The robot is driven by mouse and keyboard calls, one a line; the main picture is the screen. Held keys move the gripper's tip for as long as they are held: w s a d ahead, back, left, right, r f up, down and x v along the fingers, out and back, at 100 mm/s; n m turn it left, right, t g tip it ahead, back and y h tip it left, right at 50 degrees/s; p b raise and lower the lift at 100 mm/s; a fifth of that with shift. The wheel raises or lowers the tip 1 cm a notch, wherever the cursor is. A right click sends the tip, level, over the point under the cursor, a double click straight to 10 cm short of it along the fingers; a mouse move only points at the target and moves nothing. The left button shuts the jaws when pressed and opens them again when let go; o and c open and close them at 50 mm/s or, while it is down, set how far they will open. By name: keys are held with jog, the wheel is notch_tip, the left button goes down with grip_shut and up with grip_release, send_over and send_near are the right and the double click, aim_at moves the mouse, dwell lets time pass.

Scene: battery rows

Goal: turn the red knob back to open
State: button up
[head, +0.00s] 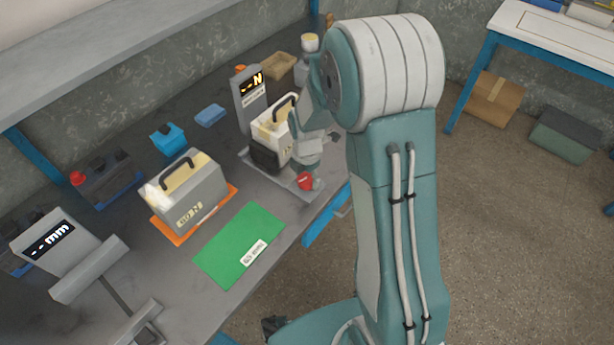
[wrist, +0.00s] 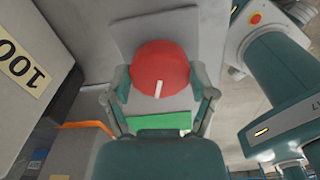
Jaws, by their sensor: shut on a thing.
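The red knob (wrist: 160,70) is large in the wrist view, round, with a white mark near its lower edge. The fingers of my gripper (wrist: 160,92) stand on its left and right sides and are shut on it. In the head view the red knob (head: 305,181) shows small at the front of a grey fixture. My gripper (head: 310,172) is partly hidden there by my own arm. The fixture (head: 262,172) carries a pale box with a black handle (head: 273,123) and a display post (head: 249,96) behind it.
A grey box marked 40 N (head: 190,195) stands on an orange mat (head: 166,232). A green mat (head: 238,247) lies on the bench beside it. A gauge with an mm display (head: 55,243) is at the left.

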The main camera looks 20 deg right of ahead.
aim_at(306, 177)
jog(key=n, duration=0.5)
jog(key=shift+w+r+n, duration=0.1)
jog(key=shift+w+n, duration=0.1)
jog(key=shift+n, duration=0.1)
jog(key=n, duration=0.5)
jog(key=shift+a, duration=0.1)
dwell(0.4)
jog(key=o, duration=1)
jog(key=shift+o, duration=0.2)
jog(key=shift+s, duration=0.1)
notch_tip(306, 177, up, 12)
